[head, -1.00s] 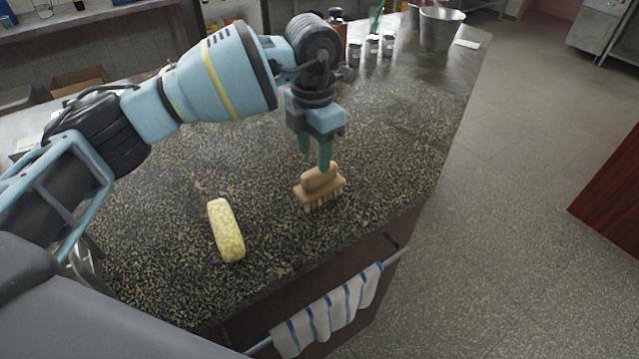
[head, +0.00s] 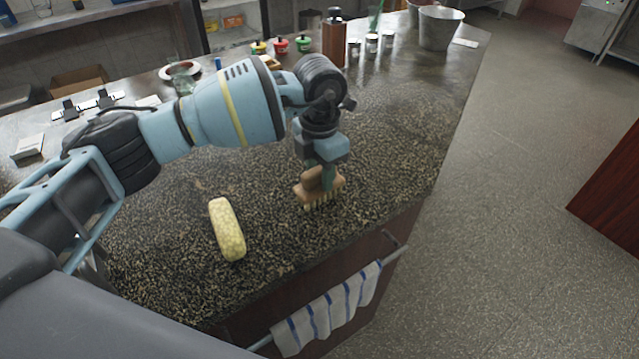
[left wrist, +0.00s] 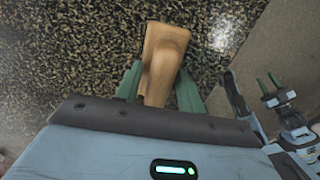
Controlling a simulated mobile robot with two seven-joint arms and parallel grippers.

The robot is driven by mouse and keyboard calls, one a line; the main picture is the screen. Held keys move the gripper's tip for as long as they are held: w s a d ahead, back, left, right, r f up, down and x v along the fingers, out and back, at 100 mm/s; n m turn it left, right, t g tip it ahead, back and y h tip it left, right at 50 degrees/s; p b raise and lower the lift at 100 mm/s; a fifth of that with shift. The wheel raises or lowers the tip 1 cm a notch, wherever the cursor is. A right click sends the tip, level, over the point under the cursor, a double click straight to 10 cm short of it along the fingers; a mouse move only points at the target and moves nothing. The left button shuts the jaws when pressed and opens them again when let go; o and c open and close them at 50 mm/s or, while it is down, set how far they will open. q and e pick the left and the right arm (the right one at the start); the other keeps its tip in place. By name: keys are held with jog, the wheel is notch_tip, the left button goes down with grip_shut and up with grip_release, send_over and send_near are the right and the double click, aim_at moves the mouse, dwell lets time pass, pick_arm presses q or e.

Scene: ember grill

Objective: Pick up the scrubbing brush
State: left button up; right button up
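The scrubbing brush (head: 319,194) has a tan wooden body with pale bristles. It stands bristles down on the speckled dark counter, near its right front edge. My left gripper (head: 320,178) points down over the brush, its green fingers on either side of the raised handle. In the left wrist view the brush (left wrist: 163,62) lies between the two fingers (left wrist: 158,85), with a small gap showing at the left finger. My right gripper (left wrist: 270,84) shows small at the right of the left wrist view, its green fingers apart and empty.
A yellow sponge (head: 227,229) lies on the counter (head: 270,235) left of the brush. A striped towel (head: 328,310) hangs on the front rail. Metal buckets (head: 440,27), shakers (head: 371,44) and a brown bottle (head: 334,42) stand farther back. The counter around the brush is clear.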

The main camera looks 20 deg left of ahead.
pick_arm(q)
grip_shut()
jog(key=shift+r, duration=0.1)
jog(key=shift+r, duration=0.85)
jog(key=shift+s+d+r, duration=0.2)
jog(key=shift+r, duration=0.25)
jog(key=shift+s+d+r, duration=0.15)
jog(key=shift+r, duration=0.3)
jog(key=s+d+r, duration=0.1)
jog(key=s+d, duration=0.8)
jog(key=s, duration=0.3)
jog(key=shift+r, duration=0.2)
jog(key=shift+c, duration=1.9)
grip_release()
jog(key=c, duration=0.3)
